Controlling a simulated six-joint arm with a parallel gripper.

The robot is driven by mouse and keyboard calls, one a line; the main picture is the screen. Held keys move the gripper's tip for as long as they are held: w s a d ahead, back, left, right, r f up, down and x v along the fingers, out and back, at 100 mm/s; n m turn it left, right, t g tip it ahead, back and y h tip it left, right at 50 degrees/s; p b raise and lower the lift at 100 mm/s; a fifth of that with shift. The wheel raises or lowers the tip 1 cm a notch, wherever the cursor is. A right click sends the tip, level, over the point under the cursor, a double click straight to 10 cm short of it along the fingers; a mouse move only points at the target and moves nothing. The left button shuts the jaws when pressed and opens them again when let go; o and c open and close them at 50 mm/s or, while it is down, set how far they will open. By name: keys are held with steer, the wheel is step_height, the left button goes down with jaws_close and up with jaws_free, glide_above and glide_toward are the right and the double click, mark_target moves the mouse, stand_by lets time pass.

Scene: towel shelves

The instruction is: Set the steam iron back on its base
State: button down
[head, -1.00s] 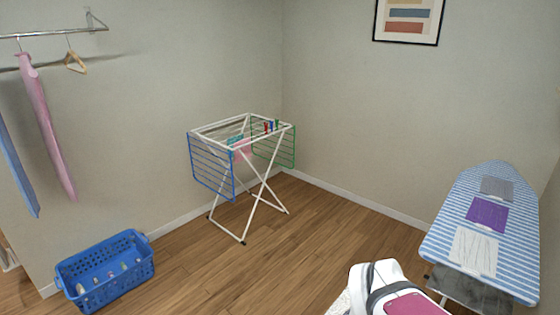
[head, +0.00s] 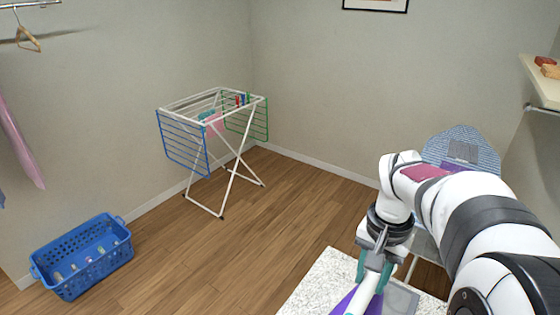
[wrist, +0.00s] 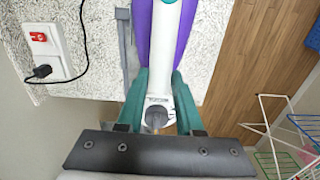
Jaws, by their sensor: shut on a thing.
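The steam iron has a white handle and a purple body. In the head view the iron (head: 344,304) is at the bottom edge, partly cut off and partly behind my gripper (head: 373,275). In the wrist view the iron (wrist: 186,38) runs up from between the teal fingers of my gripper (wrist: 160,84), which is shut on its white handle. The iron is over a speckled white counter (head: 322,278); I cannot tell whether it touches it. A grey flat piece (head: 402,298), possibly the base, lies just right of the iron; a grey edge (wrist: 125,45) shows in the wrist view.
The striped ironing board (head: 460,145) is partly behind my arm. A drying rack (head: 213,122) and blue basket (head: 85,258) stand left. A shelf (head: 543,82) is at right.

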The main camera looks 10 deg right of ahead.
steer(key=w+d, duration=0.2)
steer(key=d, duration=0.5)
step_height(320, 180, down, 7)
steer(key=shift+w+f, duration=0.2)
steer(key=shift+d+f, duration=0.1)
steer(key=shift+f, duration=0.65)
stand_by(1.9)
jaws_free()
step_height(320, 180, up, 8)
stand_by(1.4)
